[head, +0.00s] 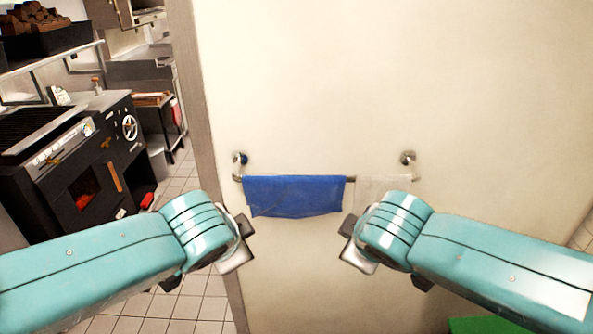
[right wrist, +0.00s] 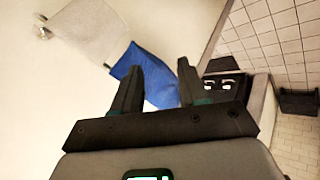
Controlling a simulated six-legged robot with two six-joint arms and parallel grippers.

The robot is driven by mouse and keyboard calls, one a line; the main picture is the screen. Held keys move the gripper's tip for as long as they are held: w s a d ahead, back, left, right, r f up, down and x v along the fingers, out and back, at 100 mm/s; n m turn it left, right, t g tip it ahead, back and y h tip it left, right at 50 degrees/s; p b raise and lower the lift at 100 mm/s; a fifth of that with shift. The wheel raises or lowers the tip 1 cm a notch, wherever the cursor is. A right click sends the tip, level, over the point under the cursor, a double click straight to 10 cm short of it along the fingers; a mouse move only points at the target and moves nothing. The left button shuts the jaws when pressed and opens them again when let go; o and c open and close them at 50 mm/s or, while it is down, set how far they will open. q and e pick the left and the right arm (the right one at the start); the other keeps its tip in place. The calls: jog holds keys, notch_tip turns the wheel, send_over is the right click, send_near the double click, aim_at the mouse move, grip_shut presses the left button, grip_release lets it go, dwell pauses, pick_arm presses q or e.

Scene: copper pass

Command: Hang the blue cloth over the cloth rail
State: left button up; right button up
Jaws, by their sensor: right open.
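The blue cloth (head: 294,196) hangs draped over the left and middle part of the cloth rail (head: 236,178), against the pale wall. Its lower edge hangs free and slightly uneven. In the right wrist view the blue cloth (right wrist: 150,75) shows beyond and between my fingers. My right gripper (head: 348,240) is open and empty, below and to the right of the blue cloth, apart from it. In the right wrist view its two fingers (right wrist: 158,88) stand apart. My left gripper (head: 243,240) is below the cloth's left end; its jaw opening is not clear.
A white cloth (head: 381,190) hangs on the rail's right part, beside the blue one. A wall edge (head: 200,110) stands to the left, with a black stove (head: 85,165) and tiled floor (head: 185,305) past it. A green surface (head: 480,325) shows at the bottom right.

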pick_arm(q)
jog(key=s+d+f+n+g+h, duration=0.1)
jog(key=s+f+n+g+h, duration=0.2)
jog(key=f, duration=1.1)
jog(key=s+d+f+n+g, duration=0.1)
jog(key=s+f+n+g, duration=0.3)
jog(key=f, duration=1)
pick_arm(e)
jog(key=s+a+f+m+g+y, duration=0.1)
jog(key=s+f+m+g+y, duration=0.2)
jog(key=f, duration=1.1)
jog(key=s+a+f+m+g, duration=0.1)
jog(key=s+f+m+g, duration=0.3)
jog(key=f, duration=1)
pick_arm(q)
jog(key=s+a+f+n+h, duration=0.1)
jog(key=s+a+f+n, duration=0.2)
jog(key=s+f, duration=1)
jog(key=s+n, duration=0.1)
jog(key=n, duration=0.2)
jog(key=shift+s+n, duration=0.3)
jog(key=shift+s, duration=0.1)
pick_arm(e)
jog(key=s+d+f+m+y, duration=0.1)
jog(key=s+d+f+m, duration=0.2)
jog(key=s+f, duration=1)
jog(key=s+m, duration=0.1)
jog(key=m, duration=0.2)
jog(key=shift+s+m, duration=0.3)
jog(key=shift+s, duration=0.1)
